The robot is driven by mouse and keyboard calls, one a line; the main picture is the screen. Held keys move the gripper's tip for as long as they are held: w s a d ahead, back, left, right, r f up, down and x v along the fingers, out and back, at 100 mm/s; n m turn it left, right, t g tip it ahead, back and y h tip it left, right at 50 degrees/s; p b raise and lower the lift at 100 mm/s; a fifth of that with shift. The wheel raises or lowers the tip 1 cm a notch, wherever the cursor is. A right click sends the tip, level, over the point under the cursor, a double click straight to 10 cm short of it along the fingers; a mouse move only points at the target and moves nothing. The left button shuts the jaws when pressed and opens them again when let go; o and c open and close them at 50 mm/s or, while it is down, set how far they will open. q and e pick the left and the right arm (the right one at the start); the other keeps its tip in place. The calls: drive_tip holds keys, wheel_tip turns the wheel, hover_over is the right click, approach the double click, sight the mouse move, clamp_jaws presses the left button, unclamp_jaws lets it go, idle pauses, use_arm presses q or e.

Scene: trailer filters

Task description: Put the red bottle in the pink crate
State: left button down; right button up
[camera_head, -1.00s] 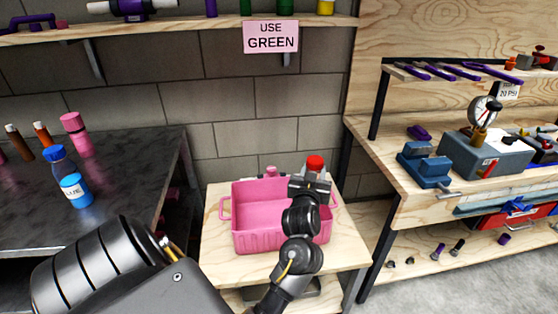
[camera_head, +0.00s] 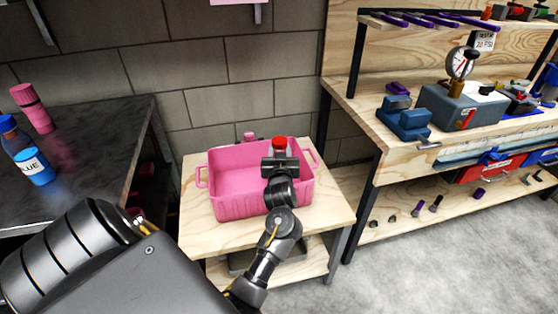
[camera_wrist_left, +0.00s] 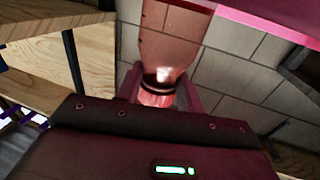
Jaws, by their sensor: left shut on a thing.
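The pink crate (camera_head: 235,205) stands on a small wooden table, its left inside bare in the head view. My left gripper (camera_head: 279,160) is over the right part of the crate, shut on the red bottle. The bottle's red cap (camera_head: 279,142) shows just above the gripper; the gripper hides most of the rest. In the left wrist view the reddish, see-through bottle (camera_wrist_left: 168,45) sits between the fingers (camera_wrist_left: 160,98), with a pink crate edge (camera_wrist_left: 270,25) at the upper right. I cannot tell whether the bottle touches the crate. My right gripper is not in view.
A dark table (camera_head: 90,155) at the left holds a blue bottle (camera_head: 30,162) and a pink bottle (camera_head: 35,108). A wooden workbench (camera_head: 365,115) with tools and a gauge stands at the right. A small pink object (camera_head: 249,136) shows behind the crate.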

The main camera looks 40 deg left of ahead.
use_arm(q)
drive_tip(key=shift+f+b, duration=0.45)
drive_tip(key=shift+f, duration=1.4)
drive_tip(key=shift+r, duration=0.1)
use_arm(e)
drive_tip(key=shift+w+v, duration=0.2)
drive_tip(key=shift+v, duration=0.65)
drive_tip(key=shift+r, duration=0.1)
